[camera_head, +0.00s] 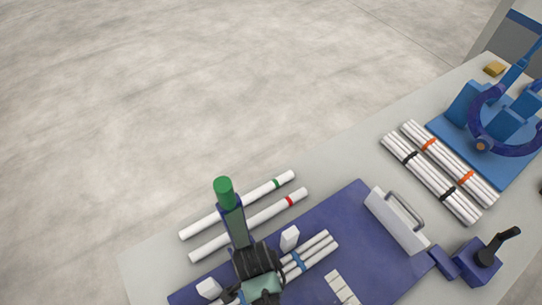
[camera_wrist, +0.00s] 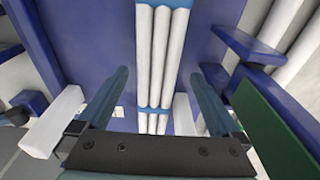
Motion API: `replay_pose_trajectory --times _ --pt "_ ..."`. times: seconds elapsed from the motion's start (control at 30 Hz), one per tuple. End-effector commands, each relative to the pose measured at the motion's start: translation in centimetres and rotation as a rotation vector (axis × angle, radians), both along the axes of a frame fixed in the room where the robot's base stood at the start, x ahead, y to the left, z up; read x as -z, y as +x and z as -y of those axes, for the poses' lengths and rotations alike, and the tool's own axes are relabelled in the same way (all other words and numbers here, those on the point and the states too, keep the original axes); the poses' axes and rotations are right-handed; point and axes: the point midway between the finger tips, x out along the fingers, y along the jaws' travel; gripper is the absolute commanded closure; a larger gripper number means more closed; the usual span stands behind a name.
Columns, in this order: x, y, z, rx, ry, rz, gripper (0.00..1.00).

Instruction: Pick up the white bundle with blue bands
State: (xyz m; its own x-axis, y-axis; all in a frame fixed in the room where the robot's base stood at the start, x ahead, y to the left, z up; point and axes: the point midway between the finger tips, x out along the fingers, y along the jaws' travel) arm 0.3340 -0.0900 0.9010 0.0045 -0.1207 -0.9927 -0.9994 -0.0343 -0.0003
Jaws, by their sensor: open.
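The white bundle with blue bands (camera_head: 318,249) lies on a dark blue mat (camera_head: 359,210) in the head view, partly hidden under my arm. In the wrist view, the bundle (camera_wrist: 161,48) runs from the top edge down between my fingers, with one blue band at the top edge and another near the middle. My gripper (camera_wrist: 158,76) is open, one finger on each side of the bundle with a gap on both sides. I cannot tell how high the fingertips are above the mat.
White blocks (camera_head: 290,238) (camera_head: 209,288) stand near the bundle. Single pipes with a green band (camera_head: 235,206) and a red band (camera_head: 247,225) lie behind. Bundles with black bands (camera_head: 428,177) and orange bands (camera_head: 450,163) lie right, beside a blue fixture (camera_head: 484,147). A handled white block (camera_head: 396,221) is nearer.

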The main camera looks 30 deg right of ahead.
Motion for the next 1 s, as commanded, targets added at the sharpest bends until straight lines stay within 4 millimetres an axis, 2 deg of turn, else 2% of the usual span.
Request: replay_pose_trajectory --times 0.3,0.63,0.67,1.0 --pt "3.8 -0.3 0.5 0.0 0.001 -0.002 0.0" --pt "4.3 -0.3 0.6 0.0 0.0 0.0 0.0" --pt "4.3 -0.3 0.6 0.0 0.0 0.0 0.04" --pt "4.3 -0.3 0.5 0.0 0.0 0.0 0.65"
